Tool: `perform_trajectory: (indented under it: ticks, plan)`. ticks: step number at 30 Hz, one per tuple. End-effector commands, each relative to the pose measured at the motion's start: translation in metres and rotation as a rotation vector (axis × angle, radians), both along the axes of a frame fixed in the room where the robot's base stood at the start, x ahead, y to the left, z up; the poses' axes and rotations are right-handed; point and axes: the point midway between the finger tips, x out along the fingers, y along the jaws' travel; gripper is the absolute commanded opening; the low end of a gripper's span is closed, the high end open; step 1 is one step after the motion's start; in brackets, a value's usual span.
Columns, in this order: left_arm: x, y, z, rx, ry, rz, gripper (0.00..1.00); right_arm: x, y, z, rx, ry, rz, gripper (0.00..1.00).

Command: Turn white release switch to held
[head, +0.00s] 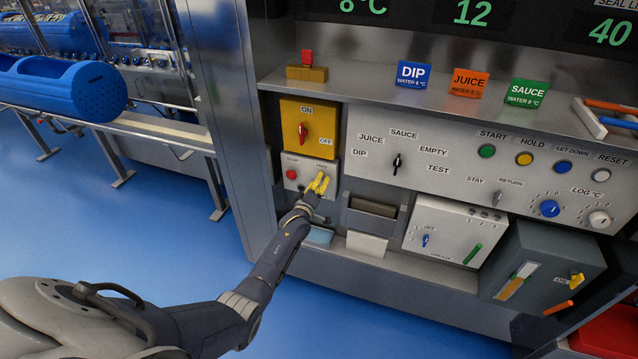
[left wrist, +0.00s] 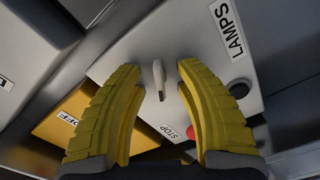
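A small white lever switch (left wrist: 158,78) stands on a pale box (left wrist: 205,58) with labels reading LAMPS and STOP. No label reading release or held can be read beside it. My left gripper (left wrist: 158,69) is open, with its yellow fingers on either side of the lever and a visible gap on each side. In the head view my left gripper (head: 318,184) is in front of the right part of the same box (head: 304,163) and hides the lever. My right gripper is not in view.
A yellow ON/OFF box with a red handle (head: 303,132) sits just above. A red button (head: 291,174) is left of my fingers. A black selector (head: 397,161) and a white knob (head: 600,218) are on the panel to the right. A grey holder (head: 373,214) is close by.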

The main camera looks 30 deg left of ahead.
Motion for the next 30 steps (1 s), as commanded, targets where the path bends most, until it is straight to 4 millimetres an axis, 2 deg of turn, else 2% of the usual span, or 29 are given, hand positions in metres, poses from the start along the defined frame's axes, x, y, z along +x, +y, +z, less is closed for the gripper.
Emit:
perform_trajectory:
  ticks: [3, 12, 23, 30]
  plan:
    - [-0.0001, 0.0001, 0.0, 0.0, 0.0, 0.0, 0.35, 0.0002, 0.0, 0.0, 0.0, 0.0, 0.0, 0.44]
    - [-0.0003, 0.0001, 0.0, 0.0, 0.0, 0.0, 0.0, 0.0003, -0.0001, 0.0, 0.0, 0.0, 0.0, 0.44]
    - [-0.0002, 0.0, 0.0001, 0.009, 0.001, 0.0, 0.0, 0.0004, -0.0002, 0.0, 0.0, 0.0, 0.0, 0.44]
    - [-0.0001, -0.0002, 0.0005, 0.102, 0.011, 0.0, 0.0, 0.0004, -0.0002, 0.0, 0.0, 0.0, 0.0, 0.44]
